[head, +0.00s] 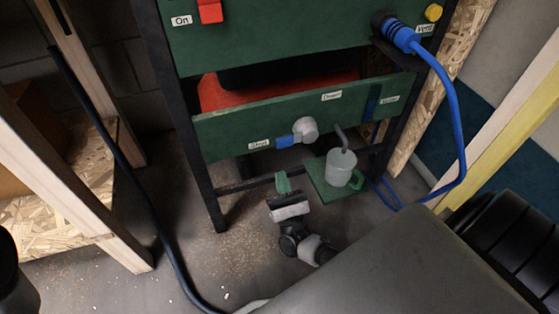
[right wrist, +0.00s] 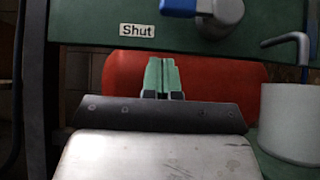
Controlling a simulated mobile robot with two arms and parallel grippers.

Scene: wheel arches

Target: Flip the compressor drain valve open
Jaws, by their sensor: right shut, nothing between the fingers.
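The drain valve (head: 305,130) is a round grey body on the lower green panel. Its blue handle (head: 285,141) points left, toward the "Shut" label (head: 258,144). In the right wrist view the blue handle (right wrist: 190,6) is at the top, partly cut off, with the grey body (right wrist: 222,17) to its right. My right gripper (head: 283,183) is below the handle, apart from it. Its green fingers (right wrist: 161,75) are shut together and empty. My left gripper is not in view.
A grey mug (head: 341,168) stands on a green shelf (head: 318,184), under a bent drain pipe (head: 345,138). A red tank (right wrist: 200,82) is behind the panel. A blue hose (head: 455,130) hangs at right. A black cable (head: 135,185) runs down at left.

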